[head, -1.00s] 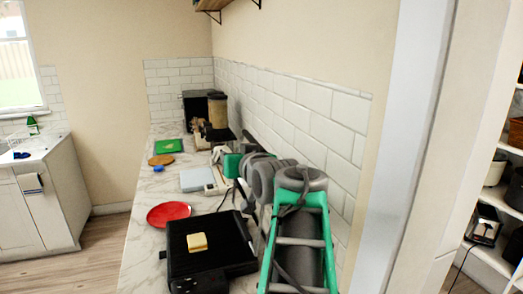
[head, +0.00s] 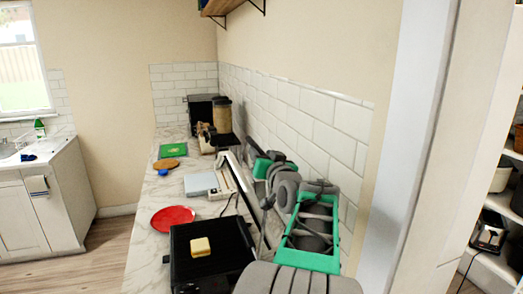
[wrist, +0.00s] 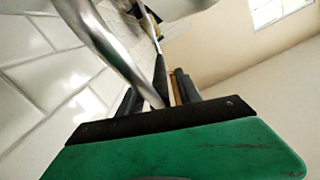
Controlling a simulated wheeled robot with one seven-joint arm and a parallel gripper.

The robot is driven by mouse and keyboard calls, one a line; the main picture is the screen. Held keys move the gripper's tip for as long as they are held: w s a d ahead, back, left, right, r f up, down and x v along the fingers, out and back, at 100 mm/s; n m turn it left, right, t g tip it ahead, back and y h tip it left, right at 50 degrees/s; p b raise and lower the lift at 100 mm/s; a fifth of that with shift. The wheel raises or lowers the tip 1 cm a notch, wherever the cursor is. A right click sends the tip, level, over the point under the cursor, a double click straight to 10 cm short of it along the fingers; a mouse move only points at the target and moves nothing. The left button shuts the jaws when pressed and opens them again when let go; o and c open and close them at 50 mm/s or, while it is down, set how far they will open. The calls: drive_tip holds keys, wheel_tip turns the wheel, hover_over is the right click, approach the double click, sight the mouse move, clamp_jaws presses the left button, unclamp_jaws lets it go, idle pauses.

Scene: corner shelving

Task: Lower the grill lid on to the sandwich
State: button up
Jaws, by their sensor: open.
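The black grill (head: 190,262) stands on the counter, with the pale yellow sandwich (head: 201,247) on its lower plate. The lid stands raised at the grill's right side and is partly hidden by my arm. A silver bar, which looks like the lid's handle, crosses the wrist view (wrist: 105,45). My gripper (wrist: 160,88) is open, its dark fingers on either side of the bar's lower end. I cannot tell whether they touch it. In the head view my green and grey arm hides most of the gripper.
A grey-white device (head: 200,184), a brown board (head: 166,164) and a green board (head: 173,150) lie farther back. The tiled wall (head: 300,110) runs close along the right of my arm.

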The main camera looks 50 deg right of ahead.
drive_tip(key=shift+w+d, duration=0.15)
drive_tip(key=shift+w, duration=0.1)
drive_tip(key=shift+c, duration=0.3)
clamp_jaws()
idle(1.0)
